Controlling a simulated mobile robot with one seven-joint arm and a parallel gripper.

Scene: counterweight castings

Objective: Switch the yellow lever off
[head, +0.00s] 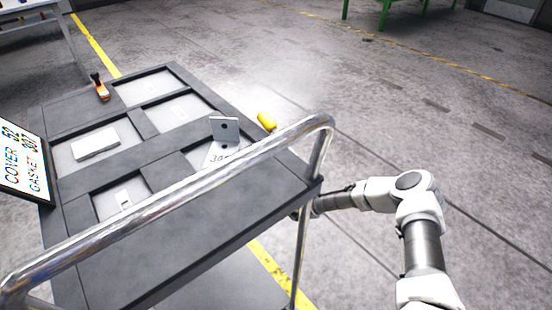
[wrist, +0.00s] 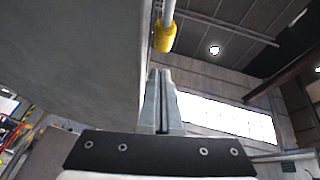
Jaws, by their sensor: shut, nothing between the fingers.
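The yellow lever shows in the head view as a yellow grip (head: 266,121) at the far right edge of the grey cart top. In the wrist view the yellow grip (wrist: 164,36) sits on the end of a pale rod that enters from the top edge. My gripper (wrist: 160,73) is shut and empty, its fingertips just below the grip in the picture. A gap shows between them, and I cannot tell the depth. In the head view my gripper is hidden behind the cart's side; only my arm shows at right.
The cart top (head: 92,180) has several recessed trays, a white box (head: 95,143), a grey bracket (head: 224,130) and an orange-and-black item (head: 101,88). A metal handrail (head: 180,192) crosses in front. A sign (head: 22,160) stands at left. The floor at right is clear.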

